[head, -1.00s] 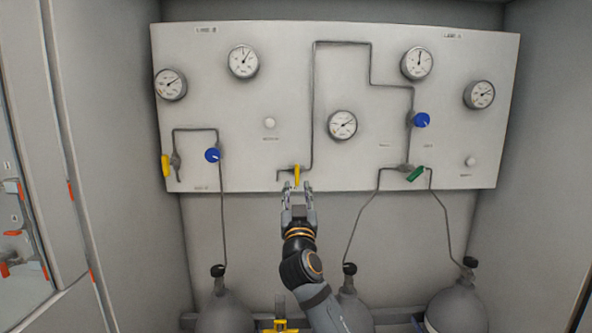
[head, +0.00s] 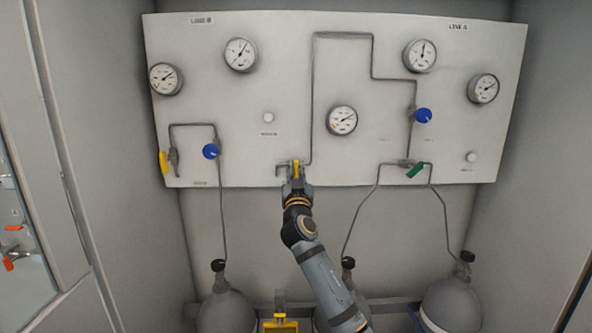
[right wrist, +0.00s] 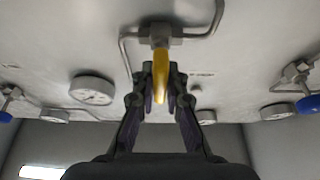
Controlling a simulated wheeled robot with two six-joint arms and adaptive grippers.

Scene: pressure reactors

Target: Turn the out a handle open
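A yellow handle (head: 296,168) sits on a valve at the lower middle of the panel and hangs downward. It also shows in the right wrist view (right wrist: 161,72), below its grey valve body. My right gripper (head: 295,180) is at this handle, one finger on each side. In the right wrist view the fingertips (right wrist: 162,78) are close against the handle, with no clear gap. The label near this valve is too small to read. My left gripper is not in view.
The panel (head: 240,110) carries several gauges, thin pipes, blue knobs (head: 211,151) (head: 423,116), a green handle (head: 415,170) and another yellow handle (head: 164,163). Grey cylinders (head: 226,309) stand below. Cabinet walls close in on both sides.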

